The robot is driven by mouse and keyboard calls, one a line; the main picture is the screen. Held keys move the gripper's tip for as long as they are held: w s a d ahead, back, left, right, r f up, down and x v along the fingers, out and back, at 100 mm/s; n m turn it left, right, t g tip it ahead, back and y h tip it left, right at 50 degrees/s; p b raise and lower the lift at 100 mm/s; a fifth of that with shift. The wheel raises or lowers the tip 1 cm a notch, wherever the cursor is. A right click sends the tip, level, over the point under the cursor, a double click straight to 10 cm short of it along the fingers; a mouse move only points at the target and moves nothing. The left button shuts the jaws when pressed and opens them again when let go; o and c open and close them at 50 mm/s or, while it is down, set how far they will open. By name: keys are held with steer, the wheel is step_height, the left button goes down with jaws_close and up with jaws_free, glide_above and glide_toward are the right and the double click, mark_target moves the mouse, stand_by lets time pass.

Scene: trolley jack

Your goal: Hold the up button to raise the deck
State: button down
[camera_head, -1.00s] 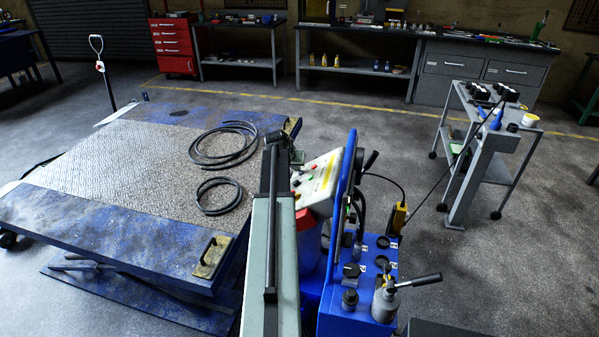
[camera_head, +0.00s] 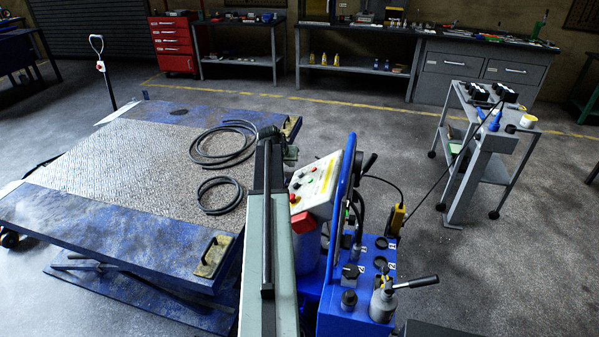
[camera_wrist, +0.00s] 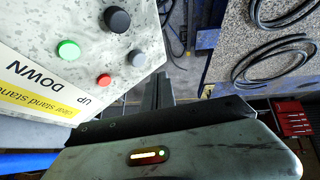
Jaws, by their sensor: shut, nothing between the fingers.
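The white control panel (camera_head: 318,178) stands right of my arm in the head view. In the wrist view the panel (camera_wrist: 85,25) fills the upper left, with a green button (camera_wrist: 68,50), a red button (camera_wrist: 104,80), a grey button (camera_wrist: 136,58) and a black knob (camera_wrist: 117,19). The word UP lies nearest the red button, and DOWN nearest the green one. My gripper (camera_wrist: 158,78) is shut and empty, right of the grey button and apart from the buttons. The blue deck (camera_head: 100,215) with its textured plate is left of my arm, above the floor on its folded linkage.
Black hose coils (camera_head: 222,195) lie on the deck near my arm. A blue post and handle frame (camera_head: 346,185) stands right beside the panel, above a blue pump unit (camera_head: 355,310). A grey trolley (camera_head: 485,150) stands farther right, with open floor between.

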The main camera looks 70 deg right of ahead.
steer(key=shift+w+r+p, duration=0.85)
steer(key=shift+w+r, duration=0.1)
steer(key=shift+r, duration=0.25)
stand_by(0.3)
